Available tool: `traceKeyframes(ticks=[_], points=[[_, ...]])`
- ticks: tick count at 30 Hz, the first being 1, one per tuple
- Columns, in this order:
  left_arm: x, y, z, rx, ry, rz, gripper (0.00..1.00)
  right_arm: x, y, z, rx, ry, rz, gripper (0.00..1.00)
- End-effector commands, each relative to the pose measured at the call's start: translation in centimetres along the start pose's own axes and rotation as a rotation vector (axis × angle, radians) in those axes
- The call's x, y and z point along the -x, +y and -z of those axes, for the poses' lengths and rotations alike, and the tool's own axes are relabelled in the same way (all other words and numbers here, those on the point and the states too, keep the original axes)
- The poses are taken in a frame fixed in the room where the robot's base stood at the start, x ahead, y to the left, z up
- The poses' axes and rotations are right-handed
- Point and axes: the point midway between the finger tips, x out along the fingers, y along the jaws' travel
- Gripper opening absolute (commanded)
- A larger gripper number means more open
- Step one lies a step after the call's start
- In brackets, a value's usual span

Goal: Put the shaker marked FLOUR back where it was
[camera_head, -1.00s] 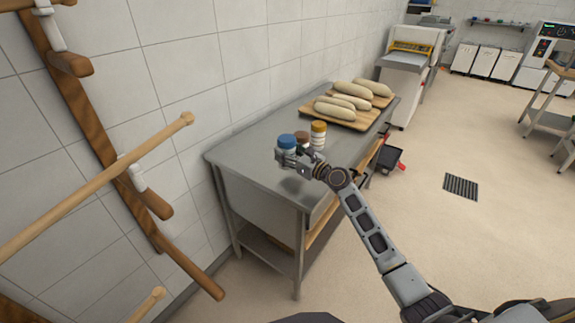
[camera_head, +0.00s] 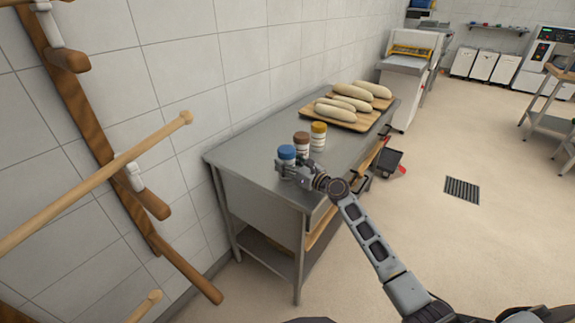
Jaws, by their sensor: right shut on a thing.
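Three shakers are at the near part of the steel table (camera_head: 262,140). One has a blue lid (camera_head: 286,152), one a brown lid (camera_head: 301,138) and one a yellow lid (camera_head: 318,129). Their labels are too small to read, so I cannot tell which says FLOUR. My right gripper (camera_head: 289,168) is shut on the blue-lidded shaker, which is upright beside the brown-lidded one, on its near-left side. The gripper hides the shaker's lower body, and I cannot tell whether its base touches the table. My left gripper is not in view.
Wooden boards (camera_head: 348,123) with several pale loaves (camera_head: 351,92) lie at the table's far end. A wall rack with wooden pegs (camera_head: 100,185) stands at the left. The tabletop left of the shakers is clear. A floor grate (camera_head: 462,190) lies to the right.

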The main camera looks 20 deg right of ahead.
Motion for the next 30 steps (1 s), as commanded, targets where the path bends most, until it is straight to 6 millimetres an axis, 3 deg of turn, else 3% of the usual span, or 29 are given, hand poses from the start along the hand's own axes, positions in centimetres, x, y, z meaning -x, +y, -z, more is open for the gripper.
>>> traceKeyframes(ticks=[12,13,17,30], points=[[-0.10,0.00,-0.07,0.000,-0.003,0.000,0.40,-0.02,-0.01,0.12,0.000,-0.002,0.000,0.23],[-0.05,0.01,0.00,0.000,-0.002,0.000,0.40,-0.01,0.00,0.19,0.000,0.000,0.000,0.56],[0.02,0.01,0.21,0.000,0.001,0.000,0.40,-0.01,-0.01,0.17,0.000,0.000,0.000,0.73],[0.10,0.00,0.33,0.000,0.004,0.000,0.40,0.00,-0.02,0.01,0.000,0.000,0.000,0.75]])
